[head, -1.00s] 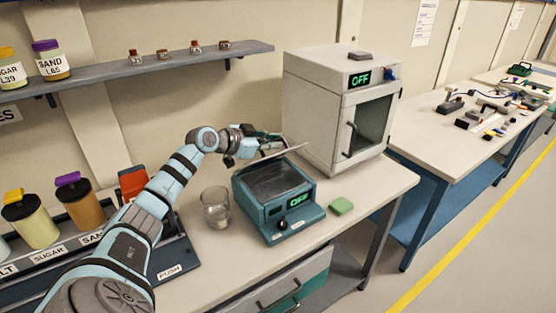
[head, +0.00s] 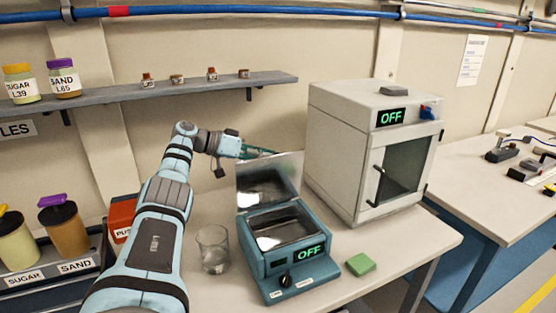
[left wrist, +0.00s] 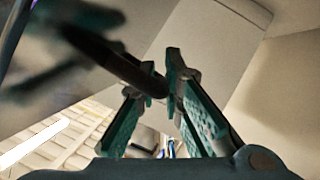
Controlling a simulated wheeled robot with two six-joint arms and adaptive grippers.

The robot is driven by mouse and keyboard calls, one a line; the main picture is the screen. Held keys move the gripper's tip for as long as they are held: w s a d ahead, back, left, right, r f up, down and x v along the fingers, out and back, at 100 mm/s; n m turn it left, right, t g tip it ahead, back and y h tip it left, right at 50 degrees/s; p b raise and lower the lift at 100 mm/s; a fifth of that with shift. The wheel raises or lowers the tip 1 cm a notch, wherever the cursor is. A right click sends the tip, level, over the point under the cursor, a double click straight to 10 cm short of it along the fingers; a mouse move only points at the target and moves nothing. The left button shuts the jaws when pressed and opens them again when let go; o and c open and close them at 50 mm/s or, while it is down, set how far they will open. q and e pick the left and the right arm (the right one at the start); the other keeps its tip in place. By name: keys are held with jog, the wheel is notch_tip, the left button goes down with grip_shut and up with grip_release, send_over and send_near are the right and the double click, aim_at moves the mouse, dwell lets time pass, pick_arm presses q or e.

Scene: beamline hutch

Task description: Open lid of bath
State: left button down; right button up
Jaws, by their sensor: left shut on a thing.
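The bath (head: 262,262) is a teal box on the bench with a dial and a green "OFF" display. Its metal lid (head: 268,180) stands raised and nearly upright at the back, so the open basin (head: 285,228) shows. My left gripper (head: 264,153) is at the lid's top edge, partly hidden behind it. In the left wrist view, the gripper's teal fingers (left wrist: 158,82) are shut on a dark bar, the lid handle (left wrist: 112,60). My right gripper is not in view.
A glass beaker (head: 212,250) stands just left of the bath. A green block (head: 360,264) lies at its right front. A white oven (head: 345,150) stands close on the right. A shelf (head: 180,88) with small jars runs along the wall above my arm.

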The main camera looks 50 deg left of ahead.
pick_arm(q)
jog(key=shift+w+a, duration=0.1)
dwell(0.4)
jog(key=c, duration=2)
grip_release()
jog(key=shift+w, duration=0.15)
jog(key=v, duration=0.7)
